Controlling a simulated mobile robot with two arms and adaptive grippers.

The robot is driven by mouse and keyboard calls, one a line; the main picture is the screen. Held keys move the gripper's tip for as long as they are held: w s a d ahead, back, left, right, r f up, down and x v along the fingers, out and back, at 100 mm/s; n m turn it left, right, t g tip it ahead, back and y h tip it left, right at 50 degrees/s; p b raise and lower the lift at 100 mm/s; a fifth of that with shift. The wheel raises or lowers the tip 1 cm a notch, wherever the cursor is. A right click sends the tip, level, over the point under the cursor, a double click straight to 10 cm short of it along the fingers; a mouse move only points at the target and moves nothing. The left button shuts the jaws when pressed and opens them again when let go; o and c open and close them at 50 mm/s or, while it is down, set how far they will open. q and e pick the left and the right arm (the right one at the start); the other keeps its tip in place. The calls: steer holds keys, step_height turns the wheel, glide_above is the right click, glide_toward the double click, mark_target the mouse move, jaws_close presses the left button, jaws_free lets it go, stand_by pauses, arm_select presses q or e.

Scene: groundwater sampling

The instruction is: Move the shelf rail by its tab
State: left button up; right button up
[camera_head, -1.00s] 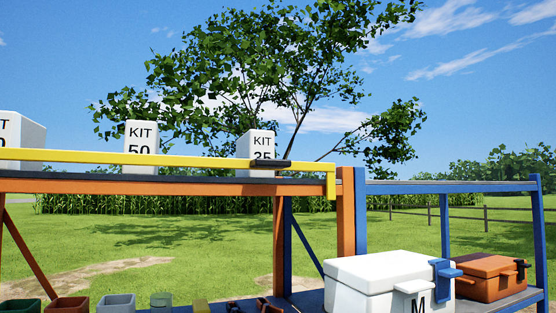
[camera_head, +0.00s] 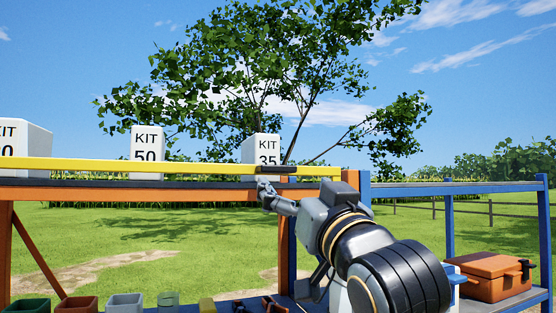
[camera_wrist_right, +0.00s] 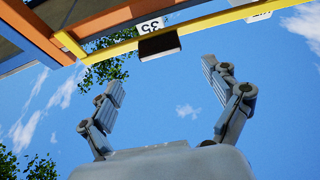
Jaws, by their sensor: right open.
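The shelf rail (camera_head: 90,164) is a long yellow bar along the front of the orange upper shelf. Its dark tab (camera_head: 276,170) sticks out near the rail's right part, in front of the KIT 35 box. My right gripper (camera_head: 265,190) is just below the tab in the head view. In the right wrist view, my right gripper (camera_wrist_right: 168,92) is open, its two fingers wide apart, with only sky between them. The tab (camera_wrist_right: 159,47) shows beyond the fingertips, between their lines, and the yellow rail (camera_wrist_right: 205,24) runs behind it. My left gripper is not in view.
White boxes marked KIT 50 (camera_head: 147,150) and KIT 35 (camera_head: 262,148) stand on the shelf behind the rail. Several small bins, such as a grey one (camera_head: 124,303), stand below. An orange case (camera_head: 487,277) sits on the blue rack (camera_head: 460,188) at right.

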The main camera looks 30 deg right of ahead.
mark_target(280, 169)
steer(key=p+x, duration=0.3)
steer(key=x, duration=0.5)
steer(key=shift+d+r+p, duration=0.1)
steer(key=shift+d+p, duration=0.05)
steer(key=shift+p, duration=0.15)
steer(key=shift+w+d+r, duration=0.1)
steer(key=shift+w, duration=0.45)
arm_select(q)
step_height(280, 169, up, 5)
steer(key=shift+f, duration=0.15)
